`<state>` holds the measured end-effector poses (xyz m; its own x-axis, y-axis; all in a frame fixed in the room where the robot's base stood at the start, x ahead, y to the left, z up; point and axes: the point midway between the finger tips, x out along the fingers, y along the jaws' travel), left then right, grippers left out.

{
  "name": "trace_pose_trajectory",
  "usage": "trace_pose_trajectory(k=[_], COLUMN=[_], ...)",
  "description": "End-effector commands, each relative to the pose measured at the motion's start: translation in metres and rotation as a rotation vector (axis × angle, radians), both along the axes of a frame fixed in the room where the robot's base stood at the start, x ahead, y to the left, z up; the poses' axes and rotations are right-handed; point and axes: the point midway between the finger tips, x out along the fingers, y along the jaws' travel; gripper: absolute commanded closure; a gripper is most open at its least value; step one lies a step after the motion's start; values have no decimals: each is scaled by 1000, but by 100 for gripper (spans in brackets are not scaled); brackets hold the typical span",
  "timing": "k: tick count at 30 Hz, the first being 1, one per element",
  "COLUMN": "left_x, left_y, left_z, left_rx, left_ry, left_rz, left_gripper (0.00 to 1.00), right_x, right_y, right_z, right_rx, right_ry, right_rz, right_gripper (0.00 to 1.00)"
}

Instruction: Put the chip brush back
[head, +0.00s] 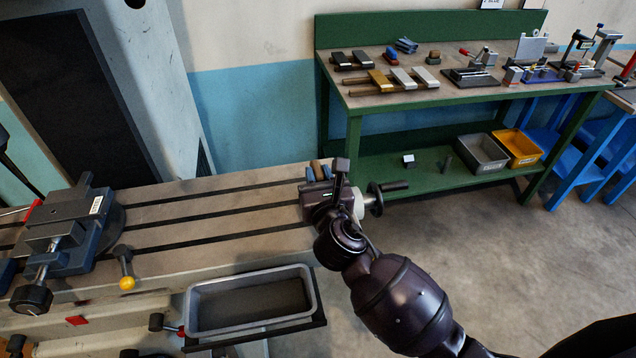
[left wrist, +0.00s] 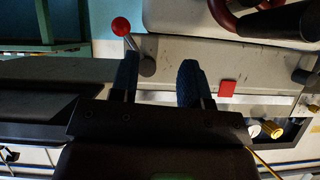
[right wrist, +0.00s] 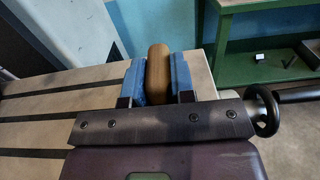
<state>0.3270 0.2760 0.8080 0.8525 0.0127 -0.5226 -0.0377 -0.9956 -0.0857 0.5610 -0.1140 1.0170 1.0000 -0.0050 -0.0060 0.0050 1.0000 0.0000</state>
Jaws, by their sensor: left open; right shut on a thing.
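My right gripper (head: 318,173) is shut on the chip brush above the right end of the slotted machine table (head: 200,207). In the right wrist view the brush shows as a rounded wooden handle (right wrist: 158,73) between the blue finger pads (right wrist: 158,80). Its bristles are hidden. Whether the brush touches the table cannot be told. My left gripper (left wrist: 157,82) is open and empty in the left wrist view, by the machine front with its red-knobbed lever (left wrist: 121,27). It cannot be made out in the head view.
A grey vise (head: 68,230) stands at the table's left end. An empty grey tray (head: 250,300) sits at the table's front. A green workbench (head: 440,97) behind holds several tools and blocks, with grey (head: 482,153) and yellow (head: 519,147) bins below. The table's middle is clear.

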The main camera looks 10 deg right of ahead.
Motion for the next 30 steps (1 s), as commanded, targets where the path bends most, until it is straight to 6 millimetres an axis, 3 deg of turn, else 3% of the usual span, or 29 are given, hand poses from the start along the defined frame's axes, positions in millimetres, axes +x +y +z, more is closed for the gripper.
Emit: trace_pose_trajectory(k=[3, 15, 16, 21, 30], left_x=[-1, -6, -6, -6, -4], left_y=[0, 1, 1, 1, 1], left_z=[-8, -11, -11, -10, -9], left_rx=[0, 0, 0, 0, 0], left_ry=[6, 15, 16, 16, 13], left_rz=[1, 3, 3, 3, 2], left_gripper=[57, 57, 57, 57, 57], right_x=[0, 0, 0, 0, 0], right_y=[0, 0, 0, 0, 0], right_z=[-15, -18, -18, -17, -15], right_rx=[0, -1, -1, -1, 0], right_ry=[2, 0, 0, 0, 0], right_rz=[-1, 1, 0, 0, 0], right_gripper=[100, 100, 75, 51, 51])
